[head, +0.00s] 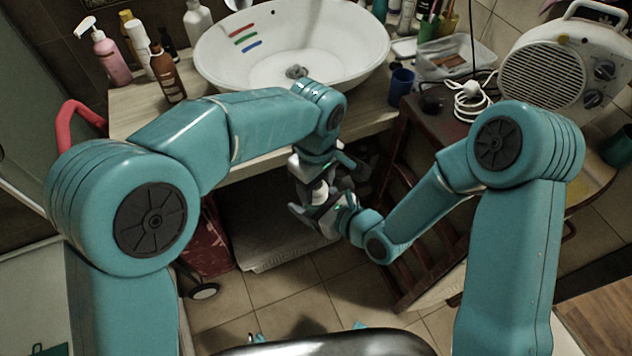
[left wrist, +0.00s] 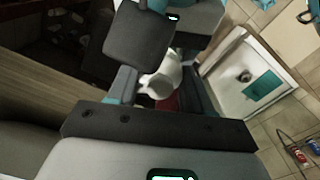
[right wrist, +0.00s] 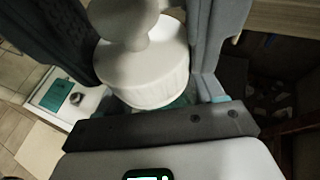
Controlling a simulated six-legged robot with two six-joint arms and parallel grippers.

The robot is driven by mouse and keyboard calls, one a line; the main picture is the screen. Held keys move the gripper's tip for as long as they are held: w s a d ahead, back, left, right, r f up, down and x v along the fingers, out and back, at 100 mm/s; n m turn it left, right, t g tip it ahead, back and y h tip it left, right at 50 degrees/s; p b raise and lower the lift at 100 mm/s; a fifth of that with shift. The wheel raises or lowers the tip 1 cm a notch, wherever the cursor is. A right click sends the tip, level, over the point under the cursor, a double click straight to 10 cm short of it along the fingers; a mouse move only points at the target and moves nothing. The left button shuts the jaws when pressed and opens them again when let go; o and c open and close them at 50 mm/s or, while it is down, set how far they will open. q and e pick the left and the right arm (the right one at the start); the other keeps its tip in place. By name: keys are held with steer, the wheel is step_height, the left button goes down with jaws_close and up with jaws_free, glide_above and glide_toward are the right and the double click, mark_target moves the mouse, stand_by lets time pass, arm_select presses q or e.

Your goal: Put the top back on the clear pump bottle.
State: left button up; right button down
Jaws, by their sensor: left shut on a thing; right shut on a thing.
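A white pump top (head: 320,192) is held in the air between my two grippers, in front of the counter. In the right wrist view its broad ribbed collar (right wrist: 150,72) sits between the right fingers, with the narrower head beyond. My right gripper (head: 318,207) is shut on it from below. My left gripper (head: 322,168) is shut on it from above; the left wrist view shows its white head (left wrist: 163,80) between the fingers. A pale bottle (head: 198,22) stands behind the basin's left side, its upper end cut off; I cannot tell whether it is the clear pump bottle.
The white basin (head: 225,60) fills the counter's middle. A blue cup (head: 400,85), a clear plastic tub (head: 455,58) and a heater (head: 550,70) are right. The counter's front-left strip (head: 145,120) is bare.

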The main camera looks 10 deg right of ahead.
arm_select(q)
steer(key=m, duration=0.6)
steer(key=shift+m, duration=0.3)
steer(key=o, duration=1.2)
steer(key=shift+c, duration=0.2)
steer(key=shift+r, duration=2.3)
